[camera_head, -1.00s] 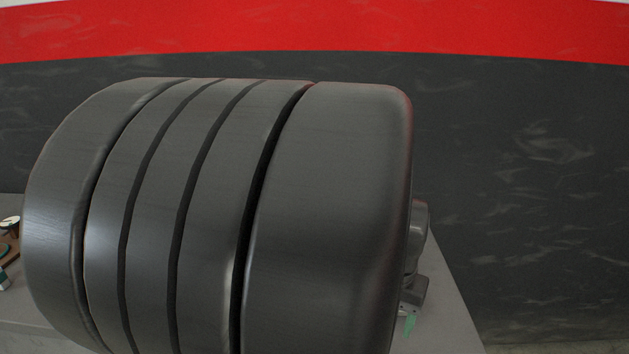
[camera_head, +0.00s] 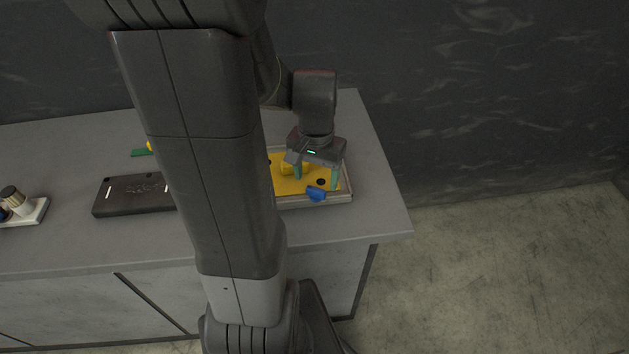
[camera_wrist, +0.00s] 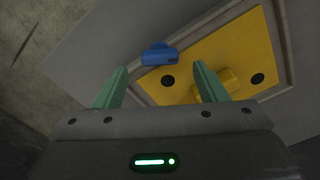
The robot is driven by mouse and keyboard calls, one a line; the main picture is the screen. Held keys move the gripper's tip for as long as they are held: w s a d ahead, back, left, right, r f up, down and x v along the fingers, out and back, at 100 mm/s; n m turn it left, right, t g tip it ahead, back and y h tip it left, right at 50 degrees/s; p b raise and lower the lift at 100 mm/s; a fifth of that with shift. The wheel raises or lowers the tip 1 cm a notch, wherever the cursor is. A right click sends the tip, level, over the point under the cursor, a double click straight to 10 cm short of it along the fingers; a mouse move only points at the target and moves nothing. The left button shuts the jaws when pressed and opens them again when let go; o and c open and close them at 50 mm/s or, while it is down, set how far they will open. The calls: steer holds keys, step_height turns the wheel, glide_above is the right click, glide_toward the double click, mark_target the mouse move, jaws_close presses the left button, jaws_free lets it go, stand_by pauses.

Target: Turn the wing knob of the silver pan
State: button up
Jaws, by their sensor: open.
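The silver pan (camera_head: 316,203) lies near the right end of the grey table, with a yellow plate inside its raised rim. A blue piece (camera_head: 315,193), which looks like the wing knob, is at the pan's near edge. In the wrist view the blue knob (camera_wrist: 160,54) shows just beyond the fingertips, roughly between their lines. My gripper (camera_head: 316,178) points down over the pan, its green fingers apart with nothing between them. In the wrist view my gripper (camera_wrist: 160,68) is open. Whether a finger touches the knob I cannot tell. My arm hides the pan's left part.
A black case (camera_head: 130,195) lies left of my arm, and a white base with dark-topped parts (camera_head: 22,208) is at the far left. The table's right edge is close by.

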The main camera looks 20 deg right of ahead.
mark_target(316, 189)
steer(key=shift+f, duration=1.8)
steer(key=shift+c, duration=0.3)
steer(key=c, duration=0.9)
